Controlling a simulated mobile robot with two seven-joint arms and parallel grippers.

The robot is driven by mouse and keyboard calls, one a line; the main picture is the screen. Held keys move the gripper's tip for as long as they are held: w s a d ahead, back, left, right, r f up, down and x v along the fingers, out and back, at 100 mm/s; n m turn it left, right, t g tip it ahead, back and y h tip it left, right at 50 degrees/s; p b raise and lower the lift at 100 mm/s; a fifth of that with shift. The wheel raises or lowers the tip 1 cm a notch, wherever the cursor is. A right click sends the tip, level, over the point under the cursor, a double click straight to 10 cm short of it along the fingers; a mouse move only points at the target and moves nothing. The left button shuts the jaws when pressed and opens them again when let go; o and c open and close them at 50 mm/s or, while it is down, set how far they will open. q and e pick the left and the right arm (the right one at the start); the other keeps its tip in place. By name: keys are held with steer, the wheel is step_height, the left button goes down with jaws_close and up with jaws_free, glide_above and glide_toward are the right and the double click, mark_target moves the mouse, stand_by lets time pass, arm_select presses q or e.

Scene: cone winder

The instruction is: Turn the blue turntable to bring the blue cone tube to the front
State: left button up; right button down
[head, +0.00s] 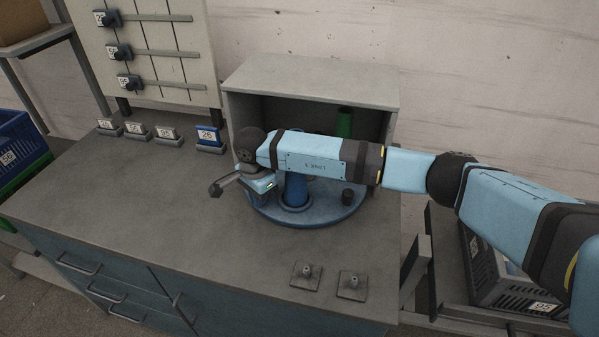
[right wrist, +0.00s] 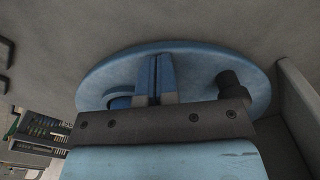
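The blue turntable (head: 325,217) sits at the mouth of a grey hood; its disc also shows in the right wrist view (right wrist: 200,65). The blue cone tube (head: 295,192) stands upright on its front part, its top hidden behind my right arm. A green tube (head: 344,123) stands farther back inside the hood. A short black knob (head: 348,197) is on the disc's right part. My right gripper (head: 264,199) points down at the disc's left edge, left of the blue tube. In the right wrist view its fingers (right wrist: 157,62) are together, with nothing visible between them. My left gripper is out of view.
The grey hood (head: 310,78) encloses the turntable's back. Numbered holders (head: 167,135) line the table's back left. Two plates with pegs (head: 306,275) lie front right. A dark crate (head: 500,285) is at the right. The table's left front is clear.

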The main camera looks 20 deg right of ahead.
steer(key=shift+a+r, duration=0.25)
steer(key=shift+r, duration=0.1)
steer(key=shift+s+a+r+p, duration=0.25)
steer(key=shift+a+r, duration=0.25)
steer(key=shift+r, duration=0.3)
steer(key=shift+s+a+r+p, duration=0.15)
steer(key=shift+a+r+p, duration=0.3)
steer(key=shift+r, duration=0.4)
steer(key=shift+s+a+r+p, duration=0.2)
steer(key=shift+a+r, duration=0.35)
steer(key=shift+r, duration=0.25)
